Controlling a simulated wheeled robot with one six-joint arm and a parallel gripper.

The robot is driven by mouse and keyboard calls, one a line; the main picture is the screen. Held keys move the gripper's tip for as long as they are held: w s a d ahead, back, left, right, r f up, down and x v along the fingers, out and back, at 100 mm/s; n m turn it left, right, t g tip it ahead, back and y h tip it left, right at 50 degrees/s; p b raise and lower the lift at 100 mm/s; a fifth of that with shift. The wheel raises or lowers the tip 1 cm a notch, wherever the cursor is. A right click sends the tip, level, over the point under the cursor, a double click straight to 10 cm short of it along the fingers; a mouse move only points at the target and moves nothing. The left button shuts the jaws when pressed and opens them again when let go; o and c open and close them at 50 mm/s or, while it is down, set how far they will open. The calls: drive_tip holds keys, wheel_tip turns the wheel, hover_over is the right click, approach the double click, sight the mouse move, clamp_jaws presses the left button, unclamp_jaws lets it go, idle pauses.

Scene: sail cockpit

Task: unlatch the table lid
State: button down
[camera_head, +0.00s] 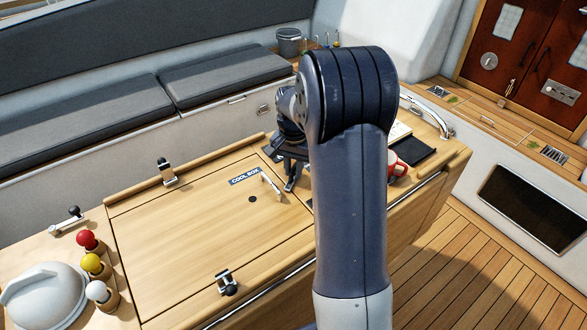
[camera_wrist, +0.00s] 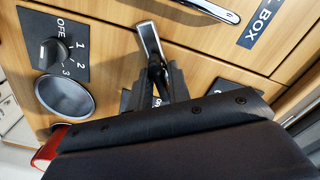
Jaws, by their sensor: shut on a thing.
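My gripper (camera_wrist: 160,78) is shut on the dark end of a small silver lever (camera_wrist: 149,40) in the wrist view. The lever sits on the wooden panel, just outside the seam of the cool box lid. In the head view my gripper (camera_head: 290,180) is by the right edge of the wooden lid (camera_head: 180,235), and my arm hides the lever there. The lid lies flat and carries a COOL BOX label (camera_head: 245,176) and a light bar handle (camera_head: 271,186). Latches sit at its far edge (camera_head: 167,172) and near edge (camera_head: 228,283); their exact state is unclear.
A rotary knob (camera_wrist: 54,52) with OFF, 1, 2, 3 marks and a round cup recess (camera_wrist: 65,97) lie left of my gripper. A red mug (camera_head: 396,166) stands behind my arm.

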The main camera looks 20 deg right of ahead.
sight(293, 167)
drive_tip(key=n, duration=0.5)
drive_tip(key=shift+n, duration=0.3)
drive_tip(key=n, duration=0.5)
drive_tip(key=shift+r+n, duration=0.1)
drive_tip(key=shift+n, duration=0.2)
drive_tip(key=c, duration=1.4)
unclamp_jaws()
drive_tip(key=shift+c, duration=0.2)
drive_tip(key=shift+b, duration=0.3)
wheel_tip(293, 167, up, 11)
drive_tip(key=shift+b, duration=0.45)
drive_tip(key=shift+f, duration=0.25)
wheel_tip(293, 167, down, 11)
drive_tip(key=shift+r+p, duration=0.15)
drive_tip(key=shift+p, duration=0.35)
